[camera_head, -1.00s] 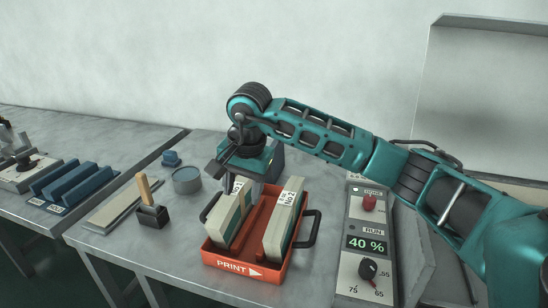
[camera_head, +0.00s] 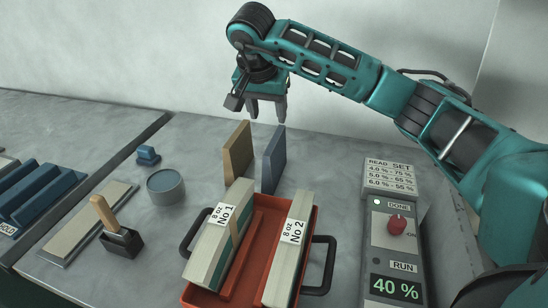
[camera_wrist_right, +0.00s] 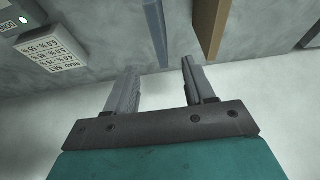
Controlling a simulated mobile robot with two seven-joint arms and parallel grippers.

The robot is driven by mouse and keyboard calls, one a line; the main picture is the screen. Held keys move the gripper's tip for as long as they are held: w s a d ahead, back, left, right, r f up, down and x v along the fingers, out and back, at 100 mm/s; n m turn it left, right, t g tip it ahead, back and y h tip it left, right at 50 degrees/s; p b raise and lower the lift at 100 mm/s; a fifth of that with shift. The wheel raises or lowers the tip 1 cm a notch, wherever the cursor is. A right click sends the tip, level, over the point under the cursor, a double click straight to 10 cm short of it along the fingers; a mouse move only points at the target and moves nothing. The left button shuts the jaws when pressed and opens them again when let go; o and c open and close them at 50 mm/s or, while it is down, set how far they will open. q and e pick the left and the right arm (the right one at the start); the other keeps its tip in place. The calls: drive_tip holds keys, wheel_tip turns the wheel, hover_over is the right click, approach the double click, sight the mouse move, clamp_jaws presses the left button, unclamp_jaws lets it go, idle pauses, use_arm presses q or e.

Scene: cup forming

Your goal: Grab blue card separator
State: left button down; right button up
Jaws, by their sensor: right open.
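The blue card separator (camera_head: 274,160) stands upright on the table behind the red tray, beside a tan separator (camera_head: 237,152) to its left. In the right wrist view the blue separator (camera_wrist_right: 155,25) shows as a thin edge at the top, with the tan one (camera_wrist_right: 208,28) to its right. My right gripper (camera_head: 267,115) is open and empty, pointing down, above and behind the two separators and apart from them. Its two fingers also show in the right wrist view (camera_wrist_right: 160,72). My left gripper is out of view.
The red tray (camera_head: 255,222) holds two card stacks, No 1 (camera_head: 222,235) and No 2 (camera_head: 288,250). The control panel (camera_head: 396,230) stands to the right. A round tin (camera_head: 166,187), a small blue piece (camera_head: 148,154) and a black wooden-handled block (camera_head: 121,241) are left. Bare table surrounds the separators.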

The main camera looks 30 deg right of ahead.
hover_over(274, 140)
drive_tip(key=s+a, duration=0.2)
drive_tip(key=f, duration=0.5)
drive_tip(key=shift+w+d+f, duration=0.1)
drive_tip(key=shift+w+f, duration=0.15)
drive_tip(key=shift+f, duration=0.05)
drive_tip(key=shift+x, duration=3.2)
drive_tip(key=shift+f+b, duration=0.15)
drive_tip(key=shift+b, duration=0.15)
clamp_jaws()
